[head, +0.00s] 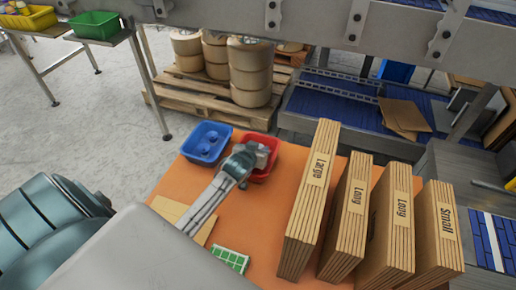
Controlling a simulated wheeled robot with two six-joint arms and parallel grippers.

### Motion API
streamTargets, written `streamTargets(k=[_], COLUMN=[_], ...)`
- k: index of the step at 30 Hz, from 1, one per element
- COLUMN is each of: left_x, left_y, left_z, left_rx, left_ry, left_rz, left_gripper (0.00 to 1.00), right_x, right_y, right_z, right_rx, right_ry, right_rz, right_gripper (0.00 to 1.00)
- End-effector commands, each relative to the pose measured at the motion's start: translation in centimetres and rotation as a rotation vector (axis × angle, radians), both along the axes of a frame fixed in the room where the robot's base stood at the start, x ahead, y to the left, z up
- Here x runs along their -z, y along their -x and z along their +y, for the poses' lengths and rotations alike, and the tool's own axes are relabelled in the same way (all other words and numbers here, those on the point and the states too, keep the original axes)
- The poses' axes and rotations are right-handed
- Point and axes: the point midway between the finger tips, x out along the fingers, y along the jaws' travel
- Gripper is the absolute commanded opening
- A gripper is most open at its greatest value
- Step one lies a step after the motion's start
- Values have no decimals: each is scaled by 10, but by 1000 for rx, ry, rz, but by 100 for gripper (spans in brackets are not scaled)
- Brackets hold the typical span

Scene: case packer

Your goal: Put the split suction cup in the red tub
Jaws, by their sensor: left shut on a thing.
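The red tub (268,172) stands near the back of the orange table, just right of a blue tub (226,134). The blue tub holds round blue suction cups (208,144); I cannot tell from here whether any is split. My left gripper (261,157) reaches over the red tub from the lower left. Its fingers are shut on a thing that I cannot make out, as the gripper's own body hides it. I cannot tell whether the thing touches the tub. My right gripper is not in view.
Several upright cardboard stacks, marked Large (308,190), Long (347,215) and Small (438,235), fill the table's right side. A green and white card (230,259) and a tan sheet (172,211) lie at the front left. Bare orange surface lies between.

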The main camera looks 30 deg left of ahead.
Motion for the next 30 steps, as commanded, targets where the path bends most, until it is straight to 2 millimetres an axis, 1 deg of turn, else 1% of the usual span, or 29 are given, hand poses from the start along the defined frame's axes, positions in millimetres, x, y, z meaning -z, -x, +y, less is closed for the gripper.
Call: streamTargets(k=[6,7,9,10,17,20,23,26,30], left_x=[3,2,2,2,2,-2,-4,-11,-25], left_y=[0,0,0,0,0,0,8,22,47], left_z=[0,0,0,0,0,0,-1,-5,-10], left_rx=[0,0,0,0,0,0,0,0,1], left_ry=[0,0,0,0,0,0,-1,-1,-2], left_rz=[1,1,1,1,1,-1,1,0,0], left_gripper=[16,42,55,59,59,59,59,59,59], right_x=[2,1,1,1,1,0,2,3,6], right_y=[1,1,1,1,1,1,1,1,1], right_z=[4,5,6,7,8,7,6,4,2], right_rx=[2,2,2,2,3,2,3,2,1], right_ry=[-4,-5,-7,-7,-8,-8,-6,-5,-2], right_rz=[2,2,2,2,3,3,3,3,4], right_gripper=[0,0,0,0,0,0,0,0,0])
